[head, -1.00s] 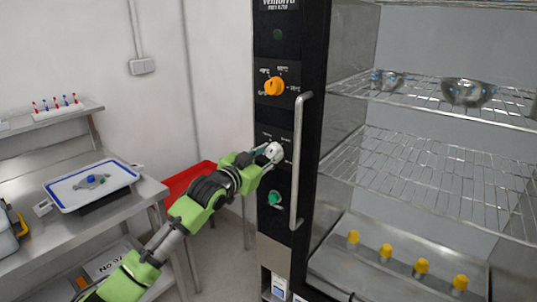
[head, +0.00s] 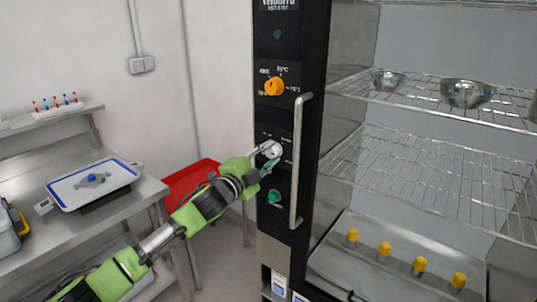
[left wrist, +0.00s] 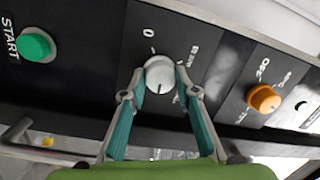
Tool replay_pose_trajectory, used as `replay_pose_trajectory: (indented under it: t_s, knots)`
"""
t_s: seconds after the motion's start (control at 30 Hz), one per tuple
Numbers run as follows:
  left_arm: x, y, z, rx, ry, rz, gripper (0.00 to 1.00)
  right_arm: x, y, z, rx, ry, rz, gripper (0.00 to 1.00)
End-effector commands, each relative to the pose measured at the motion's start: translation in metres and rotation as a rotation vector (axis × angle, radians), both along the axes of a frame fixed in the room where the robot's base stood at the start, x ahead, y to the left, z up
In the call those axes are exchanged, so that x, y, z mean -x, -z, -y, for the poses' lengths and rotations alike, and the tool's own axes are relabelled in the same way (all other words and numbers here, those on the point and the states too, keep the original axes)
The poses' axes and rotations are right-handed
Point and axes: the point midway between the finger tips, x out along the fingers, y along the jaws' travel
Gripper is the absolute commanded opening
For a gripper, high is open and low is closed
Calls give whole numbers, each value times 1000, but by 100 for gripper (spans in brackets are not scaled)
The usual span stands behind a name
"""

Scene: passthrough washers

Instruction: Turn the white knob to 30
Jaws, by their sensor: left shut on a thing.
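The white knob (left wrist: 160,76) sits on the black control panel, between the green START button (left wrist: 36,46) and the orange knob (left wrist: 263,99) in the left wrist view. Markings surround it, with a 0 readable; the others are too small to read. A dark pointer mark shows on its face, toward the bottom of the wrist picture. My left gripper (left wrist: 160,88) has its two teal fingers on opposite sides of the knob, shut on it. In the head view the left gripper (head: 265,157) reaches the panel, and the white knob (head: 272,149) shows between its fingers. My right gripper is not in view.
A vertical metal handle (head: 298,160) stands close to the right of the knob. Right of it are wire shelves (head: 420,175) with metal bowls (head: 468,93). A red bin (head: 190,182) and a steel table (head: 145,195) lie to the left.

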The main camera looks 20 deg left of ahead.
Motion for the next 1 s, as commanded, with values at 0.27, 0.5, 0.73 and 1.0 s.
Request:
replay_pose_trajectory:
  t_s: [0.27, 0.5, 0.73, 1.0]
  knots:
    - [-1, -2, -1, -242, -1, 91, 7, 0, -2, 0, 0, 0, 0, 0]
    - [-1, -2, -1, -409, -2, 152, 7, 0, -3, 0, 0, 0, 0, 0]
    - [-1, -2, -2, -513, -2, 189, 7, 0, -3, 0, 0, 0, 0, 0]
    - [-1, -2, -2, -562, -3, 207, 7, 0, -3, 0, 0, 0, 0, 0]
